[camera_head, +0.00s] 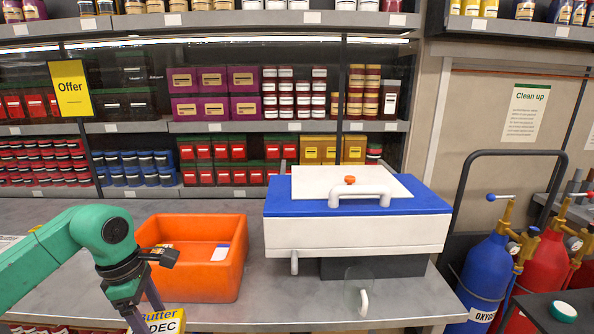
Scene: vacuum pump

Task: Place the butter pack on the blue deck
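The butter pack (165,322) is yellow and white with dark lettering, at the bottom edge of the camera_head view, partly cut off. My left gripper (143,308) comes down over it, with dark fingers on either side of its top; it looks shut on the pack. The blue deck (420,204) is the top of a white boxy machine (355,235) on the counter, right of the pack. A white lid plate (310,178) with a white handle (360,192) and orange knob (350,180) covers much of the deck. My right gripper is not in view.
An orange bin (200,281) with a few small items stands between my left arm and the machine. Stocked shelves (210,127) stand behind; blue (483,278) and red gas cylinders (543,268) stand at right.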

